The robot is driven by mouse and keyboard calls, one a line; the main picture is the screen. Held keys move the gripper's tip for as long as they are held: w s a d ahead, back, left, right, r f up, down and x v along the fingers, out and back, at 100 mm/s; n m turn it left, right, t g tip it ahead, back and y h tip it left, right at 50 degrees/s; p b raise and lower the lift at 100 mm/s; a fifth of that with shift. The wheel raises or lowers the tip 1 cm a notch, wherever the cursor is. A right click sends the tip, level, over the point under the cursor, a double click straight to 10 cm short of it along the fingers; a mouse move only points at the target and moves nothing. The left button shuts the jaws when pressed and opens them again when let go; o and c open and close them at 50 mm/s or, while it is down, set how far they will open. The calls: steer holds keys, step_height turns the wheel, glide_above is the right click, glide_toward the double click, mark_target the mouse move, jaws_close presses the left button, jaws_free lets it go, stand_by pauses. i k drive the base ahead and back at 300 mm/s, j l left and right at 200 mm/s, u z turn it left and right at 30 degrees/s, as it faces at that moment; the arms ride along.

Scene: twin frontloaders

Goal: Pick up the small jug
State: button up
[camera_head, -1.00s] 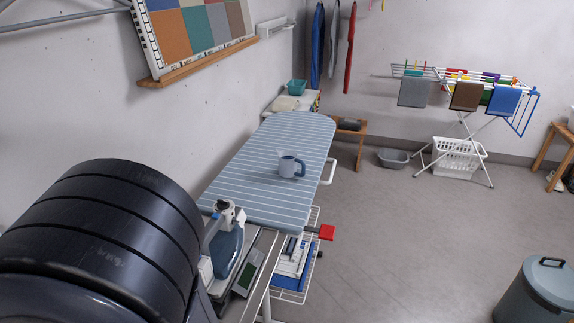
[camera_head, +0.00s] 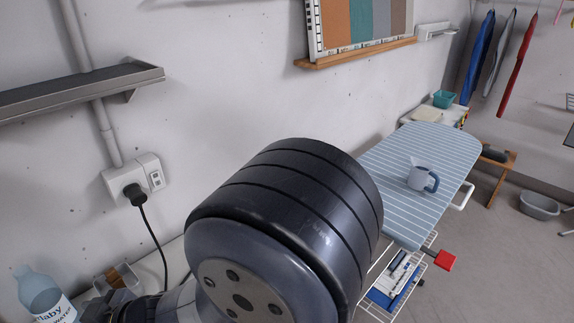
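A red block-like handle (camera_head: 445,260) sticks out beside the wire rack (camera_head: 408,285) under the board. A teal basket (camera_head: 444,98) stands behind the board. A grey tub (camera_head: 539,205) is on the floor at right. A water bottle (camera_head: 42,293) stands at lower left.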

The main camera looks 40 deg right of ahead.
mark_target(421, 172)
steer(key=k, duration=0.95)
steer(key=k+z, duration=0.1)
steer(key=z, duration=0.4)
steer(key=k+z, duration=0.1)
steer(key=z, duration=0.35)
steer(key=k+l+z, duration=0.1)
steer(key=z, duration=0.4)
steer(key=i+l+z, duration=0.25)
steer(key=i, duration=0.15)
steer(key=i+l+z, duration=0.2)
steer(key=i, duration=0.2)
steer(key=i+l+z, duration=0.1)
steer(key=i+z, duration=0.15)
steer(key=i, duration=0.55)
